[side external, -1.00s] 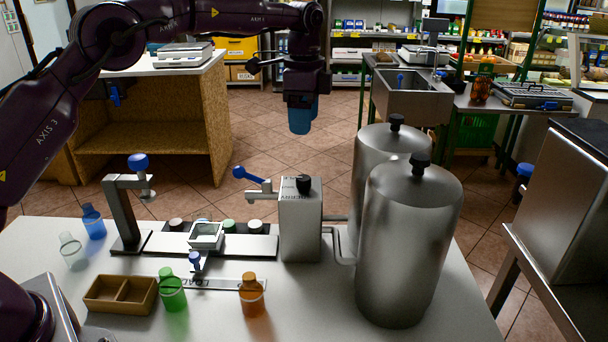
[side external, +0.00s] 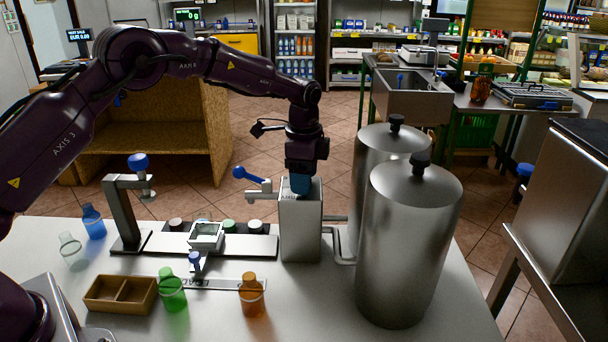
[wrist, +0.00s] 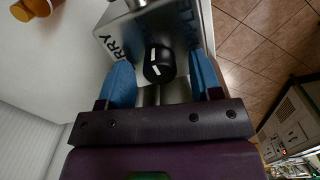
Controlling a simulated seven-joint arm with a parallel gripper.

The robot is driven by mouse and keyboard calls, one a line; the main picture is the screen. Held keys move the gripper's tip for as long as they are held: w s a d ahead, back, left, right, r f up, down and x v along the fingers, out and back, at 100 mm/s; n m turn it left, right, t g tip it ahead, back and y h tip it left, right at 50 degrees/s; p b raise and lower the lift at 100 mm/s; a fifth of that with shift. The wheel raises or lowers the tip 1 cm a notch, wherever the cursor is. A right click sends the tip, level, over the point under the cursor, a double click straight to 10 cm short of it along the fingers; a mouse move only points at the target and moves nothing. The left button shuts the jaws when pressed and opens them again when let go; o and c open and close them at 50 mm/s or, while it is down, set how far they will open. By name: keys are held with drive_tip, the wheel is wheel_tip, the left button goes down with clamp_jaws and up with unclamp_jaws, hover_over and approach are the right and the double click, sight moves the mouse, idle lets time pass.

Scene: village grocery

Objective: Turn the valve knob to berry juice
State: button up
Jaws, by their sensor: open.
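The valve knob (wrist: 159,64) is black with white marks and sits on top of the metal dispenser block (side external: 300,227). In the wrist view part of a label, "RRY", shows left of the knob, and other lettering is partly cut off at upper right. My gripper (wrist: 160,82) is open, with one blue finger on each side of the knob and a gap to each. In the side view my gripper (side external: 300,184) is right over the block's top and hides the knob. I cannot tell which label the knob's mark points to.
Two tall steel tanks (side external: 409,240) stand right of the block, joined to it by pipes. A blue-ended lever (side external: 250,176) sticks out to its left. Green (side external: 171,292) and orange (side external: 251,296) bottles stand in front, near a divided wooden box (side external: 121,294).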

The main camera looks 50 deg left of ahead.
drive_tip(key=c, duration=0.9)
drive_tip(key=shift+n, duration=0.3)
drive_tip(key=n, duration=0.5)
drive_tip(key=shift+n, duration=0.3)
drive_tip(key=n, duration=0.5)
drive_tip(key=shift+w+r, duration=0.1)
drive_tip(key=shift+n, duration=0.4)
drive_tip(key=o, duration=0.9)
